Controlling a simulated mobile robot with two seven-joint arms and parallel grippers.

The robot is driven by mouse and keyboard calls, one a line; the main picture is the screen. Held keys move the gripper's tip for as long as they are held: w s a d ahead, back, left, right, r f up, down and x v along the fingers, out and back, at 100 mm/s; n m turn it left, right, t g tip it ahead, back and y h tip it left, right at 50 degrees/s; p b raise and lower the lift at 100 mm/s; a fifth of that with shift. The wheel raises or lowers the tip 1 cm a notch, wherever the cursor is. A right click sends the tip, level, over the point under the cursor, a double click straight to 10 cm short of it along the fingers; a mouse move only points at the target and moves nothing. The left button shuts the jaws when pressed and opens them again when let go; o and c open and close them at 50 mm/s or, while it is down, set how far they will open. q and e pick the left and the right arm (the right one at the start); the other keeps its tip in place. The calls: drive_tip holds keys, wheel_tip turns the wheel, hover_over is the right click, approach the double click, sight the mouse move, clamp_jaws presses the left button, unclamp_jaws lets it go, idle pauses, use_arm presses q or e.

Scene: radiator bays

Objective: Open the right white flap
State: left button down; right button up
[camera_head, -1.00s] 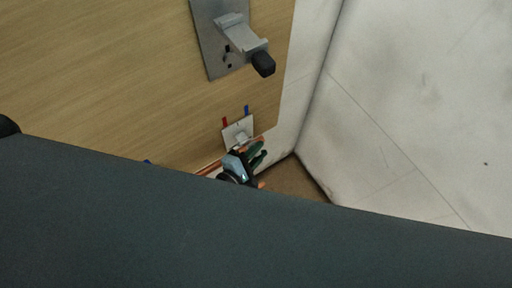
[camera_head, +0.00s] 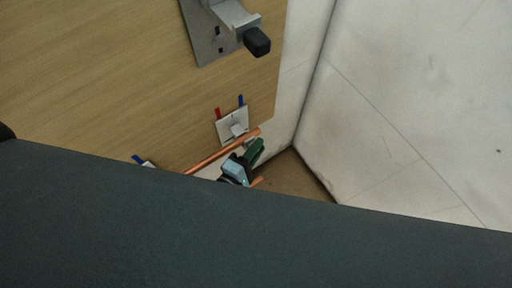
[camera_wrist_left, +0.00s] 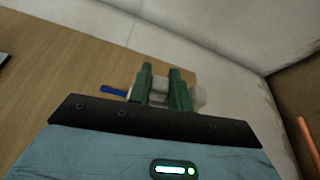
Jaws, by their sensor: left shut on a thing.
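The right white flap is on a small white plate (camera_head: 232,125) low on the wooden panel, with a red tab and a blue tab at its top edge. My left gripper (camera_head: 254,150) is below and right of that plate, beside the copper pipe in the head view. In the left wrist view, its green fingers (camera_wrist_left: 162,86) are shut on a pale white piece, which I take to be the flap. Most of that piece is hidden between the fingers, and a blue tab (camera_wrist_left: 113,91) shows to their left. My right gripper is not in view.
A copper pipe (camera_head: 208,160) runs under the plate. A grey metal bracket with a black knob (camera_head: 256,42) is above on the wooden panel (camera_head: 110,85). A pale wall (camera_head: 415,100) is to the right. My dark body covers the bottom.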

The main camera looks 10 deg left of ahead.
use_arm(q)
drive_tip(key=c, duration=1.3)
unclamp_jaws()
drive_tip(key=shift+v, duration=3.9)
